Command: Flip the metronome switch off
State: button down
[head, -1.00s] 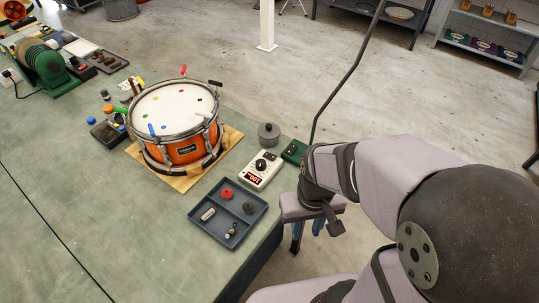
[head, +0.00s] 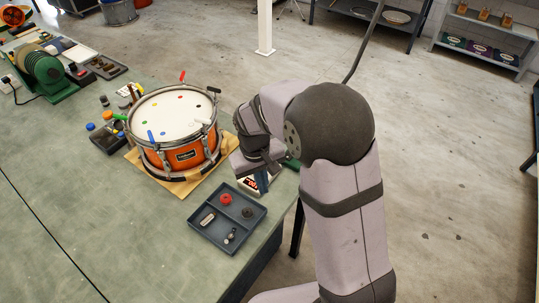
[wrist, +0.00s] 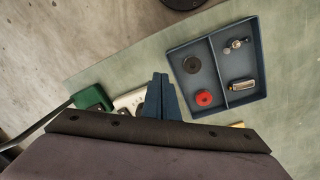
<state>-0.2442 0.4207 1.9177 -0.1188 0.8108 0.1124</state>
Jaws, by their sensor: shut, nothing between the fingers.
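The metronome (head: 251,184) is a small white box with a red lit display. It stands near the bench's right edge, between the drum and the tray. My gripper and wrist cover most of it in the head view. In the wrist view, a white part of it (wrist: 128,101) shows just left of my fingers. My gripper (wrist: 160,78) has its blue fingers together and empty. In the head view, my gripper (head: 262,187) points down in front of the metronome. I cannot tell whether it touches it. The switch and its position are hidden.
A dark blue tray (head: 232,222) with a red ring and small metal parts lies close by. The orange drum (head: 185,158) stands on a wooden board to the left. A green box (wrist: 92,98) sits beside the metronome. The bench's front left is bare.

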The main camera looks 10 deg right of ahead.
jog(key=w+d+r+m+t+h, duration=0.1)
jog(key=w+r+m, duration=1)
jog(key=shift+d+t+h, duration=0.3)
jog(key=shift+t+h, duration=0.1)
jog(key=shift+f, duration=0.1)
jog(key=p+x, duration=0.1)
jog(key=x, duration=0.3)
jog(key=p+x, duration=0.2)
jog(key=x, duration=0.2)
jog(key=p+x, duration=0.1)
jog(key=x, duration=0.2)
jog(key=shift+s+f, duration=0.3)
jog(key=shift+f, duration=0.2)
jog(key=shift+f+p, duration=0.45)
jog(key=shift+f, duration=0.5)
